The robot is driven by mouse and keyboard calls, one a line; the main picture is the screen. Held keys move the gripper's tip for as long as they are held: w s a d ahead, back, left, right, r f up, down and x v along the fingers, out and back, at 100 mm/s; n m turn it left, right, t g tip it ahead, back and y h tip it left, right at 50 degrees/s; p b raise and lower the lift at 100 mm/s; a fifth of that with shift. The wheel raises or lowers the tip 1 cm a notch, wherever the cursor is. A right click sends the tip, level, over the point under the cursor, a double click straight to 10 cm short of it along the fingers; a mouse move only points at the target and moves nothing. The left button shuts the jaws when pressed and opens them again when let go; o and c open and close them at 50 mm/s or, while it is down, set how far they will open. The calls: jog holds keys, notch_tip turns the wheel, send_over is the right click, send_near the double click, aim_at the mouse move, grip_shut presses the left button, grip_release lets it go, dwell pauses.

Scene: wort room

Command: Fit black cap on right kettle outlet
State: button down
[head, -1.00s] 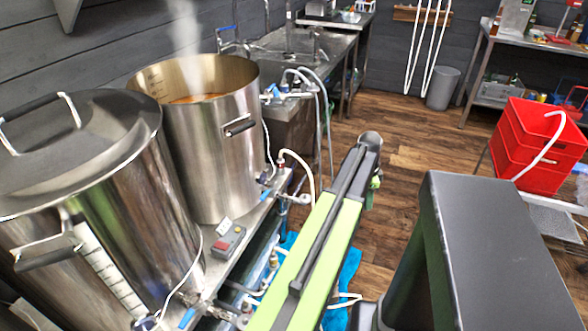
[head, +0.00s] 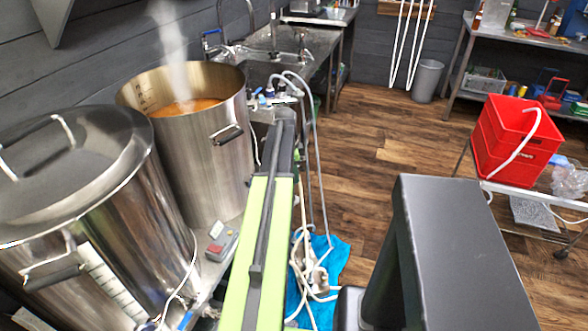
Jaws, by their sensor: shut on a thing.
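The right kettle (head: 205,165) is an open steel pot with steaming orange liquid inside, at the left in the head view. Its outlet, low on its right side, is hidden behind my green and black arm. I see no black cap. My gripper is not visible; my arm reaches away along the right side of the kettle and its far end hides what lies beyond and below. The left kettle (head: 150,200) has a domed steel lid and stands nearer to me.
A small grey box with a red button (head: 220,243) lies on the kettle stand. A blue cloth (head: 332,257) with white hoses (head: 309,272) lies right of my arm. Red crates (head: 503,150) stand on a trolley at the right. Wooden floor (head: 372,165) is open in the middle.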

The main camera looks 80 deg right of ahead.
jog(key=b, duration=0.7)
send_over(295, 196)
jog(key=shift+w+f, duration=0.15)
jog(key=shift+f, duration=1.7)
jog(key=shift+w+f, duration=0.15)
jog(key=shift+f, duration=1.65)
jog(key=shift+f+b, duration=1.3)
jog(key=shift+b, duration=0.15)
jog(key=c, duration=0.9)
grip_release()
jog(key=shift+r, duration=0.1)
jog(key=r+p, duration=0.5)
jog(key=w+r+p, duration=0.1)
jog(key=r+p, duration=0.5)
jog(key=w+r+p, duration=0.1)
jog(key=r+p, duration=0.5)
jog(key=shift+a+r, duration=0.1)
jog(key=shift+a, duration=0.25)
jog(key=shift+s, duration=0.1)
